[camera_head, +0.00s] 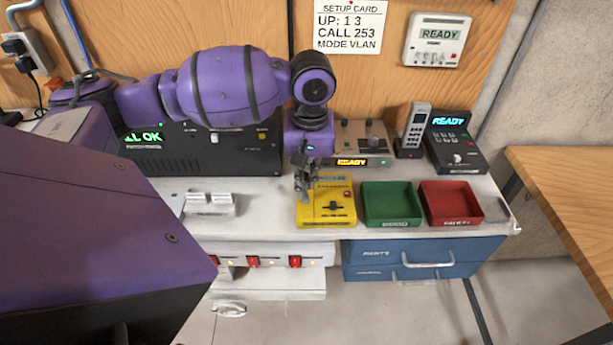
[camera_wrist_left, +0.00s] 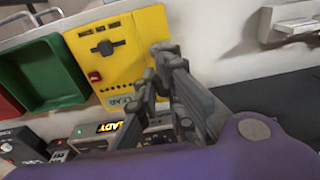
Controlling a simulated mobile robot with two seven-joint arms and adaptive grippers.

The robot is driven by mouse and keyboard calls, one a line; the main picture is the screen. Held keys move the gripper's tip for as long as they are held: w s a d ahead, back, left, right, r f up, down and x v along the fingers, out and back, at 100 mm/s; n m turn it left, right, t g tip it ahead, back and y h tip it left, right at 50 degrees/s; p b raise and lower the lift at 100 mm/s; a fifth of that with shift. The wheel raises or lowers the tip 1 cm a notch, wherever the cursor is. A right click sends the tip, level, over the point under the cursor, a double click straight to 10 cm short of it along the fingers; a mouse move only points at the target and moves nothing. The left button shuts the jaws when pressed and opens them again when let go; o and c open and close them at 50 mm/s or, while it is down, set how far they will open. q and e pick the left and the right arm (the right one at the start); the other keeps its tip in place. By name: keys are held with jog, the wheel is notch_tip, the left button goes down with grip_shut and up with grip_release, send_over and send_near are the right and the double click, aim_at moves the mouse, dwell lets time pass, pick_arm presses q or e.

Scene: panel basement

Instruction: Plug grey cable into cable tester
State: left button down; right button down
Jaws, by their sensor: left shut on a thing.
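The yellow box (camera_head: 327,205), which looks like the cable tester, lies on the white bench top; it has a dark slider and a red button. It also shows in the left wrist view (camera_wrist_left: 118,58). My left gripper (camera_head: 304,187) points down over the box's back left part. My right gripper is out of view.
A green tray (camera_head: 390,222) and a red tray (camera_head: 466,220) stand right of the box. A console with a lit READY display (camera_head: 362,162) is behind it. A handset (camera_head: 413,131) and a dark device (camera_head: 452,150) stand at the back right.

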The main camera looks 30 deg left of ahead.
pick_arm(q)
jog(key=shift+f, duration=0.2)
dwell(0.5)
jog(key=c, duration=1.8)
grip_release()
jog(key=o, duration=0.4)
jog(key=shift+r, duration=0.1)
jog(key=shift+r, duration=3.65)
jog(key=shift+s, duration=0.1)
